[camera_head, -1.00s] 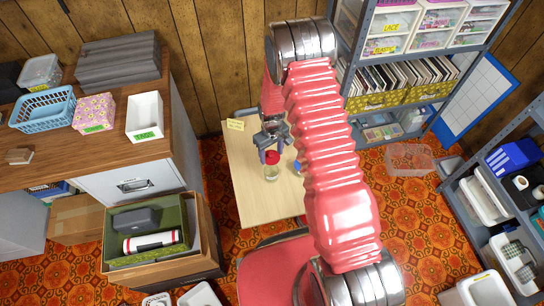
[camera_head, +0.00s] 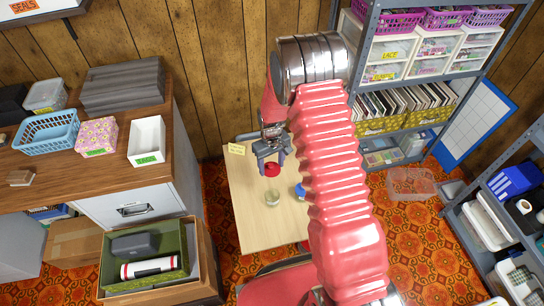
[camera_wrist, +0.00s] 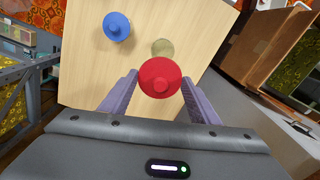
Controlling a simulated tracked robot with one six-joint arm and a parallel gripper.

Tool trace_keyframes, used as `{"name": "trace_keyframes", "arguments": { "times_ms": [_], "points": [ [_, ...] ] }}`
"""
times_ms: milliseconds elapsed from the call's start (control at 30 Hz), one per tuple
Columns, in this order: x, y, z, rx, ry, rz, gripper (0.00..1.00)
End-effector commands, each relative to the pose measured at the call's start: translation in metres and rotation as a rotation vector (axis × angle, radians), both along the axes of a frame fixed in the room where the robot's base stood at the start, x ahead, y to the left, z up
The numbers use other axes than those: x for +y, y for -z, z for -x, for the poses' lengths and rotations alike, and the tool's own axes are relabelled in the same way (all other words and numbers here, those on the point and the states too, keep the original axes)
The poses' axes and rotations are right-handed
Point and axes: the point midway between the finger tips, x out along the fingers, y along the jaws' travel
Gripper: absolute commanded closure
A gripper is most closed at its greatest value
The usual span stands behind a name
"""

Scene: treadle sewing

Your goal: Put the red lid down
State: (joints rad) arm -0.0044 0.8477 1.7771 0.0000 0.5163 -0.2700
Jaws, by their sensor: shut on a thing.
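The red lid (camera_wrist: 160,78) is between the two fingers of my gripper (camera_wrist: 152,92) in the wrist view, with its knob towards the camera. My gripper (camera_head: 273,160) is shut on the red lid (camera_head: 272,170) and holds it above the light wooden table (camera_head: 246,213) in the head view. A clear glass jar (camera_head: 272,198) stands on the table below the lid, with its top uncovered. In the wrist view the jar (camera_wrist: 162,46) is partly hidden behind the lid.
A blue lidded thing (camera_wrist: 117,26) stands on the table, beside the jar. A yellow note (camera_head: 236,149) lies at the table's back left corner. The table's left and front parts are bare.

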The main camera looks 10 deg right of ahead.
Motion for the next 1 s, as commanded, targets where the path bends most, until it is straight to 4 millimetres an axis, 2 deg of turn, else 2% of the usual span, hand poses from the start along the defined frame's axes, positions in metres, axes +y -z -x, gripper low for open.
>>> {"name": "trace_keyframes", "arguments": {
  "times_ms": [33, 233, 600, 700, 800, 1000],
  "points": [
    [0.000, -0.019, -0.005, -0.008, 0.016, 0.000, 0.65],
    [-0.001, -0.086, -0.010, -0.007, 0.092, 0.000, 0.65],
    [-0.002, -0.206, 0.000, -0.005, 0.227, 0.000, 0.65],
    [-0.002, -0.228, 0.005, -0.004, 0.254, 0.000, 0.65],
    [-0.002, -0.240, 0.009, -0.002, 0.269, -0.001, 0.65],
    [-0.002, -0.244, 0.011, 0.001, 0.276, 0.000, 0.65]
  ]
}}
